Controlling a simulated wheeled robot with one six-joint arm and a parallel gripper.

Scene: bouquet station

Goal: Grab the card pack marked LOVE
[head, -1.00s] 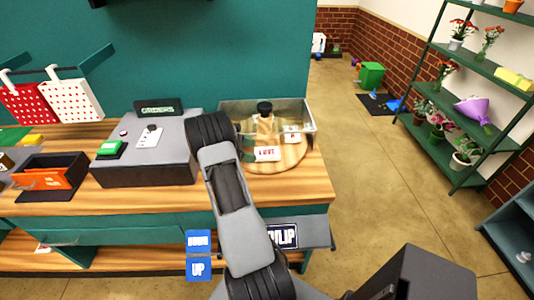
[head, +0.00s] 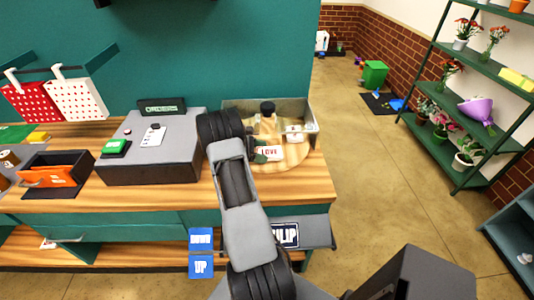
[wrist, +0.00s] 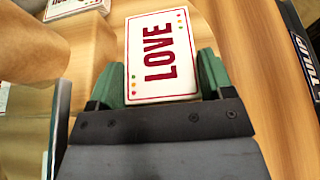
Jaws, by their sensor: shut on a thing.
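The white card pack marked LOVE (wrist: 160,60) has a red border and red letters. In the wrist view it sits between the green fingertips of my gripper (wrist: 162,82), which is shut on it. In the head view the LOVE pack (head: 269,153) is at the front of a round wooden board (head: 290,163). I cannot tell whether the pack is lifted off the board.
Another white card pack (head: 295,133) lies behind, and a dark-capped jar (head: 267,110) stands near it. A clear-walled bin (head: 312,118) surrounds the back of the board. A TULIP sign (head: 286,235) is at the counter front.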

